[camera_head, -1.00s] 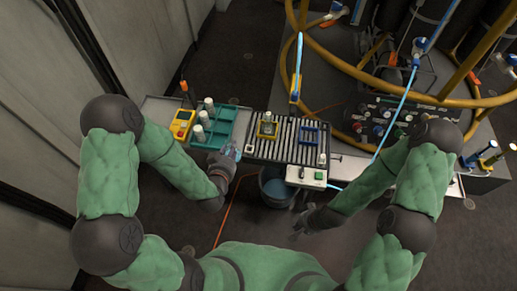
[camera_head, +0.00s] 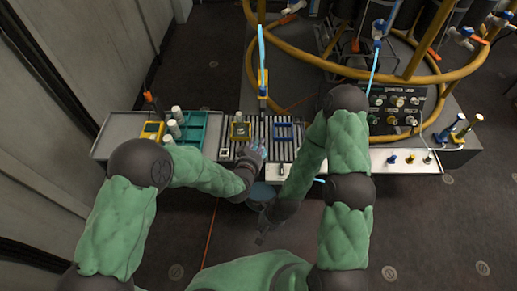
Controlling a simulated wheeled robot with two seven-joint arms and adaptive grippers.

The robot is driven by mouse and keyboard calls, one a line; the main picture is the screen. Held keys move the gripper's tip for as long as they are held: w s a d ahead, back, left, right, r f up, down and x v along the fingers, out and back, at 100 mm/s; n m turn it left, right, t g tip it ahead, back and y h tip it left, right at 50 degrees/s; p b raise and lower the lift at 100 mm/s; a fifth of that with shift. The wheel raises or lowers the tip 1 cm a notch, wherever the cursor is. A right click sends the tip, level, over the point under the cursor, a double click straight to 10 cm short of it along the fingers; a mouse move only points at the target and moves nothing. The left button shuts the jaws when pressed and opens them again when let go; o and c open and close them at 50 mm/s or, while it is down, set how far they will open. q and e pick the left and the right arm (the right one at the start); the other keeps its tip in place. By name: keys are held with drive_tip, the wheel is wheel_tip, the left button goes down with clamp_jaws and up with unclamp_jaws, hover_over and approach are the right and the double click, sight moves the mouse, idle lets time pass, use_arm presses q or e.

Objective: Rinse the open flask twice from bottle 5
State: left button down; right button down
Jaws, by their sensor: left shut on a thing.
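My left gripper (camera_head: 255,151) is shut on a small pale bluish thing, mostly hidden by its fingers; I cannot tell which vessel it is. It is over the front of the dark slatted tray (camera_head: 264,129). A yellow square holder (camera_head: 240,131) with a small greyish vessel in it stands on the slats, just beyond this gripper. Several white-capped bottles stand in the teal rack (camera_head: 192,127) to the left; their numbers are too small to read. My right gripper (camera_head: 264,228) hangs low in front of the bench, dark and blurred; its opening is unclear.
A blue square holder (camera_head: 283,131) is on the slats. A bucket (camera_head: 262,192) stands below the bench front. A yellow device (camera_head: 152,131) is left of the rack. A blue spout (camera_head: 263,60) rises behind the tray. Yellow pipes and a control panel (camera_head: 400,105) fill the back right.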

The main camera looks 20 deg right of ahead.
use_arm(q)
drive_tip(key=shift+d, duration=0.9)
idle(1.6)
